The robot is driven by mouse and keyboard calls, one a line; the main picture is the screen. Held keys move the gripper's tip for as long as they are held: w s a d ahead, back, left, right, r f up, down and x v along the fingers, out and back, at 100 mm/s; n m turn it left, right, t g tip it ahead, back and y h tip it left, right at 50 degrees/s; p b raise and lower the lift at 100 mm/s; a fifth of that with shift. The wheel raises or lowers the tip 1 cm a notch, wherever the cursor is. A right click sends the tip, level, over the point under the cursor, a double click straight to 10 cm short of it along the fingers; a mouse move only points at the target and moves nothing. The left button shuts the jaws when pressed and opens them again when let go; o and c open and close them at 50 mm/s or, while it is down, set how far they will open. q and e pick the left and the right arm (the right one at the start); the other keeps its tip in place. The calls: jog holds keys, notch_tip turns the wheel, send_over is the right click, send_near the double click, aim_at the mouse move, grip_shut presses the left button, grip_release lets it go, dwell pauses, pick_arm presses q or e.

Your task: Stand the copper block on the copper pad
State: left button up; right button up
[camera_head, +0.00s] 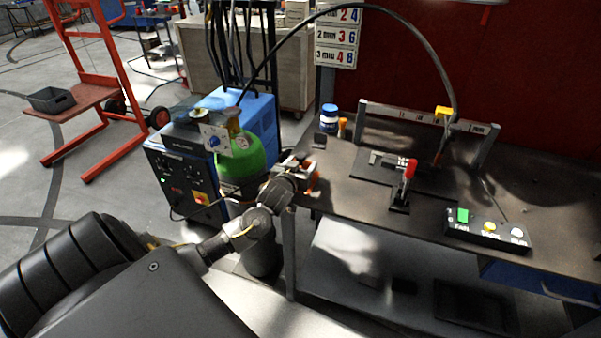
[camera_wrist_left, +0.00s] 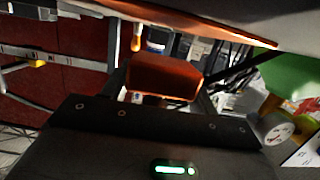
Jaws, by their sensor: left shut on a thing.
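My left gripper (camera_head: 303,172) is at the near left corner of the dark workbench, close to the bench edge. It is shut on the copper block (camera_wrist_left: 162,78), which shows as an orange-brown face in front of the palm in the left wrist view. In the head view only a small orange patch shows at the gripper, and the fingers hide much of it. I cannot make out the copper pad for certain in either view. My right gripper is not in view.
The bench (camera_head: 335,190) carries a red-handled clamp (camera_head: 408,172), a button box (camera_head: 487,232), a blue-and-white jar (camera_head: 328,118) and an orange cylinder (camera_head: 343,127). A green gas cylinder (camera_head: 240,160) and a blue welding machine (camera_head: 262,115) stand left of the bench, close to my arm.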

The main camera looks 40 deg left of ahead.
pick_arm(q)
jog(key=shift+f+p, duration=0.3)
jog(key=shift+f, duration=1.15)
jog(key=shift+f, duration=0.1)
jog(key=o, duration=1.4)
jog(key=shift+s+d, duration=0.15)
jog(key=shift+s, duration=0.15)
jog(key=b+v, duration=0.1)
jog(key=v, duration=1)
jog(key=shift+s+r, duration=0.2)
jog(key=shift+r, duration=0.05)
jog(key=shift+d, duration=0.1)
